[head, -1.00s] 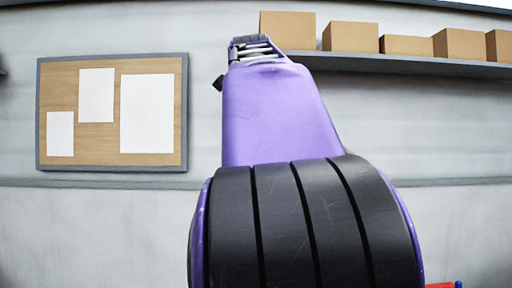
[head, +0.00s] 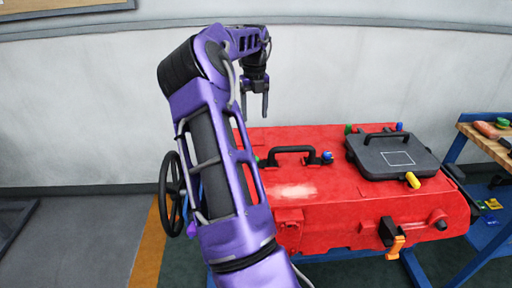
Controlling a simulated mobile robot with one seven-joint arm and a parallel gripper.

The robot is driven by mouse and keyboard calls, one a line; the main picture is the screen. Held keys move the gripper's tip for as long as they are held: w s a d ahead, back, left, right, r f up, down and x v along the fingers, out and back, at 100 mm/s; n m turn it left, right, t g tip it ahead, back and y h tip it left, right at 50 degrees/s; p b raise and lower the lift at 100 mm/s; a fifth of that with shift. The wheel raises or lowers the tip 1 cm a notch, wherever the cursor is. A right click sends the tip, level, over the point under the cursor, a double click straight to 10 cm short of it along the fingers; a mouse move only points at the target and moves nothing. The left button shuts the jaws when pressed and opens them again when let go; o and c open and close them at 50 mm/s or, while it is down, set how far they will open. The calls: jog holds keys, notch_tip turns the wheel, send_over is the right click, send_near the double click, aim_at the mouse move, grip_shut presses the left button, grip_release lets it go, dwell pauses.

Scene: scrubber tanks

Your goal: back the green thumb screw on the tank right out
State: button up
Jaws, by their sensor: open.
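The red tank (head: 340,212) stands in the middle and right of the head view. A small green part (head: 348,129) shows at the back left corner of the tank's dark lid. Another green bit (head: 257,160) shows left of the black handle (head: 291,150), partly hidden by my arm. I cannot tell which of the two is the thumb screw. My gripper (head: 254,112) points down with its fingers apart and empty. It appears above the tank's back left part, clear of both green parts.
Blue knobs (head: 327,157) and a yellow one (head: 412,180) sit around the dark lid (head: 388,155). An orange-handled valve (head: 396,246) is on the tank's front. A workbench (head: 487,138) with tools stands at right.

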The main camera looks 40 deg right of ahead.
aim_at(255, 158)
notch_tip(255, 158, down, 17)
jog(key=shift+a+f, duration=0.1)
jog(key=shift+f, duration=0.1)
dwell(0.3)
grip_shut()
